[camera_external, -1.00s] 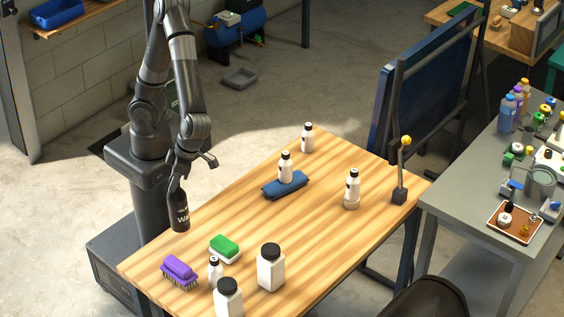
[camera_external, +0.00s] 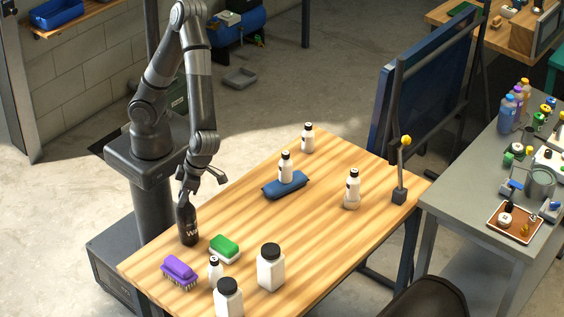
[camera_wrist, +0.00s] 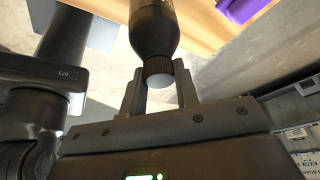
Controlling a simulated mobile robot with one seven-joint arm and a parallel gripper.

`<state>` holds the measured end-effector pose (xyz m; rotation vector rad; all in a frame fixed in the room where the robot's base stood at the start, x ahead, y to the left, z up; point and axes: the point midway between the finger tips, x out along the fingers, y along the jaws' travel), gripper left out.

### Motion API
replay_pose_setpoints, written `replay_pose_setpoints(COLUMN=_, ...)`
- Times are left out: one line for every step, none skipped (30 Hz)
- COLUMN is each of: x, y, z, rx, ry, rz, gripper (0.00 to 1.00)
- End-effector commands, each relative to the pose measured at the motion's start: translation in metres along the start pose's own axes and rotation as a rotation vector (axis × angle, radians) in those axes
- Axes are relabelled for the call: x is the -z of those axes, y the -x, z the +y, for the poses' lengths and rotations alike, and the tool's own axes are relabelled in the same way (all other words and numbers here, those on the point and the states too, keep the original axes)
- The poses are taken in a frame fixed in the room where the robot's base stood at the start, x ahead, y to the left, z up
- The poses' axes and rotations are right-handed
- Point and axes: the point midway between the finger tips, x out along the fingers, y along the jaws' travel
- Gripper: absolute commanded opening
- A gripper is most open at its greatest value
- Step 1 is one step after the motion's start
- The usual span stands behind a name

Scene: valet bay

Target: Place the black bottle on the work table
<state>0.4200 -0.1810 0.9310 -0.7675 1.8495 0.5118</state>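The black bottle (camera_external: 188,225) with white lettering is upright below my gripper (camera_external: 187,192) in the external view. Its base overlaps the near-left part of the wooden work table (camera_external: 310,225). I cannot tell whether the base touches the wood. In the wrist view, my gripper (camera_wrist: 160,93) has one finger on each side of the black bottle's ribbed cap (camera_wrist: 158,68), closed on it. The bottle's dark body (camera_wrist: 153,27) extends toward the top of that view.
A green brush (camera_external: 225,247) lies just right of the bottle, and a purple brush (camera_external: 179,270) lies in front. Several white bottles, including a large one (camera_external: 270,268), stand on the table. One stands by a blue cloth roll (camera_external: 286,187). The table's middle is clear.

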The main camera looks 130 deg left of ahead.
Motion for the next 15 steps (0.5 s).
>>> replay_pose_setpoints(x=0.0, y=-0.0004, z=0.0002, rx=0.0, ry=0.0, rz=0.0, gripper=0.31)
replay_pose_setpoints(x=0.0001, y=-0.0003, z=0.0002, rx=0.0, ry=0.0, rz=0.0, gripper=0.34)
replay_pose_setpoints(x=0.0001, y=-0.0003, z=0.0002, rx=0.0, ry=0.0, rz=0.0, gripper=0.37)
replay_pose_setpoints(x=0.0, y=-0.0002, z=0.0002, rx=0.0, ry=0.0, rz=0.0, gripper=0.4)
replay_pose_setpoints(x=0.0001, y=-0.0002, z=0.0002, rx=0.0, ry=0.0, rz=0.0, gripper=0.42)
replay_pose_setpoints(x=0.0001, y=-0.0002, z=0.0002, rx=0.0, ry=0.0, rz=0.0, gripper=0.45)
replay_pose_setpoints(x=0.0, y=-0.0002, z=0.0002, rx=0.0, ry=0.0, rz=0.0, gripper=0.48)
replay_pose_setpoints(x=0.0001, y=-0.0001, z=0.0001, rx=0.0, ry=0.0, rz=0.0, gripper=0.5)
replay_pose_setpoints(x=0.0001, y=-0.0001, z=0.0001, rx=0.0, ry=0.0, rz=0.0, gripper=0.5)
replay_pose_setpoints(x=0.0001, y=-0.0001, z=0.0001, rx=0.0, ry=0.0, rz=0.0, gripper=0.5)
replay_pose_setpoints(x=0.0, y=-0.0001, z=0.0001, rx=0.0, ry=0.0, rz=0.0, gripper=0.5)
replay_pose_setpoints(x=0.0, y=-0.0001, z=0.0001, rx=0.0, ry=0.0, rz=0.0, gripper=0.5)
replay_pose_setpoints(x=0.0001, y=0.0, z=0.0001, rx=0.0, ry=0.0, rz=0.0, gripper=0.5)
replay_pose_setpoints(x=0.0001, y=0.0, z=0.0001, rx=0.0, ry=0.0, rz=0.0, gripper=0.5)
replay_pose_setpoints(x=0.0002, y=0.0006, z=0.0001, rx=0.0, ry=0.0, rz=0.0, gripper=0.5)
